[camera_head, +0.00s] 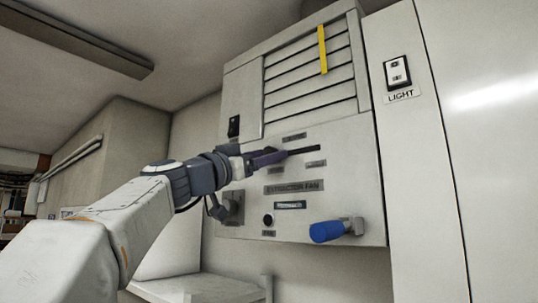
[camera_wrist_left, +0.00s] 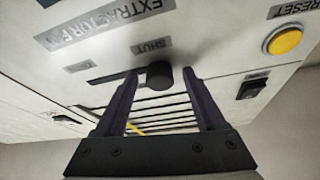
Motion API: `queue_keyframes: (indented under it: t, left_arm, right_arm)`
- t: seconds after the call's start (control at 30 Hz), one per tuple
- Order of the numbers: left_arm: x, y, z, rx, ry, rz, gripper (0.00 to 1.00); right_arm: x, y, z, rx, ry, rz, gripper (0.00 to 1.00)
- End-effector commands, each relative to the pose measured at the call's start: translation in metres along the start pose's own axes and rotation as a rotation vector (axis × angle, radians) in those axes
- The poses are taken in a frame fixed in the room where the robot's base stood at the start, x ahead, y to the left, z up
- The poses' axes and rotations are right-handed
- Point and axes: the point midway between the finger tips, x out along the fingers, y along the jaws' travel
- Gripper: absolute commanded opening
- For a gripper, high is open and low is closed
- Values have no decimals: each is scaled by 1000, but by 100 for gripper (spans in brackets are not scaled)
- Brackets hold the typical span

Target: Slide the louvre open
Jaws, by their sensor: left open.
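The louvre (camera_head: 292,88) is a set of flat slats with thin dark lines between them, at the top of the grey extractor fan panel (camera_head: 350,170). It also shows in the left wrist view (camera_wrist_left: 160,110), beyond my fingers. A dark slot (camera_head: 304,150) runs sideways below it. A round black knob (camera_wrist_left: 159,76) sits at one end of the slot, by the label SHUT (camera_wrist_left: 151,46). My left gripper (camera_head: 283,153) is open at the panel, its fingers (camera_wrist_left: 160,82) either side of the knob. Contact cannot be told. In the head view the gripper hides the knob.
A yellow strip (camera_head: 322,50) hangs over the slats. Below the slot are a blue handle (camera_head: 328,231) and a round black knob (camera_head: 268,219). A yellow RESET button (camera_wrist_left: 285,40) and a black switch (camera_wrist_left: 252,88) are nearby. A LIGHT switch (camera_head: 397,72) is at right.

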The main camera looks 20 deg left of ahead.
Motion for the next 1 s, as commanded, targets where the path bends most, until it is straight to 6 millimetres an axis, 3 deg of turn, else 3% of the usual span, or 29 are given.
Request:
queue_keyframes:
  t: [0.03, 0.2, 0.23, 1.0]
  left_arm:
    - [0, 0, 0, 0, 0, 0, 72]
    - [0, 0, 0, 0, 0, 0, 7]
    - [0, 0, 0, 0, 0, 0, 0]
    - [0, 0, -1, 0, 1, -1, 0]
  right_arm:
    - [0, 0, 0, 0, 0, 0, 63]
    - [0, 0, 0, 0, 0, 0, 63]
    - [0, 0, 0, 0, 0, 0, 63]
    - [0, 0, 0, 0, 0, 0, 63]
